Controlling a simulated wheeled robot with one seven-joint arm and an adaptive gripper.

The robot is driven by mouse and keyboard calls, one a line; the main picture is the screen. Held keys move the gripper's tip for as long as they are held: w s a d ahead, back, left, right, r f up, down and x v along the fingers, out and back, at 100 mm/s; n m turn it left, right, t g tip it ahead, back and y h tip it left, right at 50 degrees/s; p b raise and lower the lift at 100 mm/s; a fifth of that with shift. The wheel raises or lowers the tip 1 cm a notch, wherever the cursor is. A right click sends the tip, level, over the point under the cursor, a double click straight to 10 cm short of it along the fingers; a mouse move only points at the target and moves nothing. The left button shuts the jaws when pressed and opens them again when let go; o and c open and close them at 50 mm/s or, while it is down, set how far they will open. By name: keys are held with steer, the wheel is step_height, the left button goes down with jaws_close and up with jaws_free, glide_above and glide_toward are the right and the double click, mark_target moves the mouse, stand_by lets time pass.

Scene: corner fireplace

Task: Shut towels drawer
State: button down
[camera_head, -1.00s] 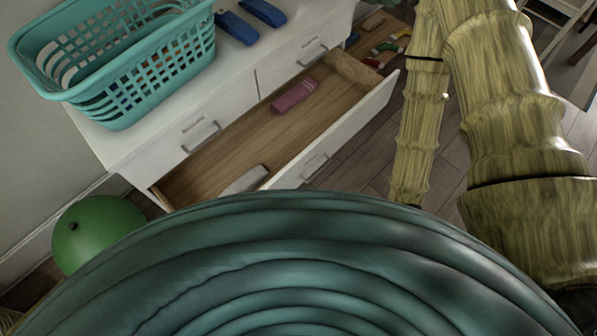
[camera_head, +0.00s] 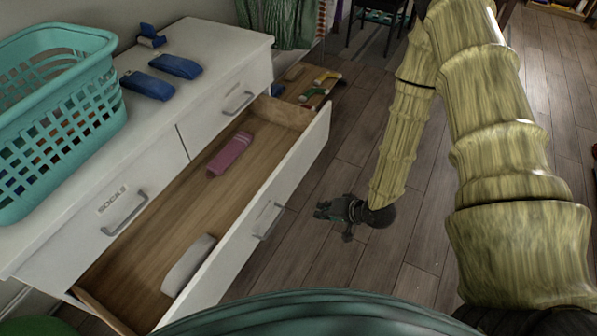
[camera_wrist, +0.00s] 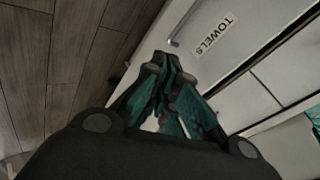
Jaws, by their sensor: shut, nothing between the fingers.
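A wide drawer (camera_head: 290,190) stands pulled out of the white dresser in the head view, with a wooden inside and a bar handle (camera_head: 268,220) on its white front. A rolled pink cloth (camera_head: 230,153) and a rolled pale cloth (camera_head: 188,264) lie in it. In the wrist view a label (camera_wrist: 213,35) reading TOWELS is on a white front, near a handle (camera_wrist: 184,22). My gripper (camera_head: 324,211) is in front of the open drawer, apart from it and over the floor. In the wrist view my gripper (camera_wrist: 165,65) is shut and empty, its fingertips pointing toward the white front.
A teal basket (camera_head: 60,125) and blue folded items (camera_head: 174,67) are on the dresser top. A drawer labelled SOCKS (camera_head: 100,225) above is shut. Several small coloured items (camera_head: 322,82) lie beyond the open drawer. The wooden floor (camera_head: 400,260) in front is clear.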

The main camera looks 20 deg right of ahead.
steer(key=w+d+f+m+t+y+b, duration=0.1)
steer(key=w+d+m+t+y+b, duration=0.15)
steer(key=w+b, duration=0.45)
steer(key=t+y+b, duration=0.3)
steer(key=y+b, duration=0.2)
steer(key=b, duration=0.5)
glide_toward(291, 157)
steer(key=shift+m, duration=0.35)
steer(key=b+x, duration=0.1)
steer(key=x, duration=0.1)
steer(key=b+x, duration=0.2)
steer(key=x, duration=0.1)
steer(key=shift+w+a+f, duration=0.1)
steer(key=shift+w+f, duration=0.2)
steer(key=shift+w, duration=0.05)
steer(key=shift+w+a+r+b, duration=0.1)
steer(key=shift+w+a+b, duration=0.2)
steer(key=shift+w+a, duration=0.2)
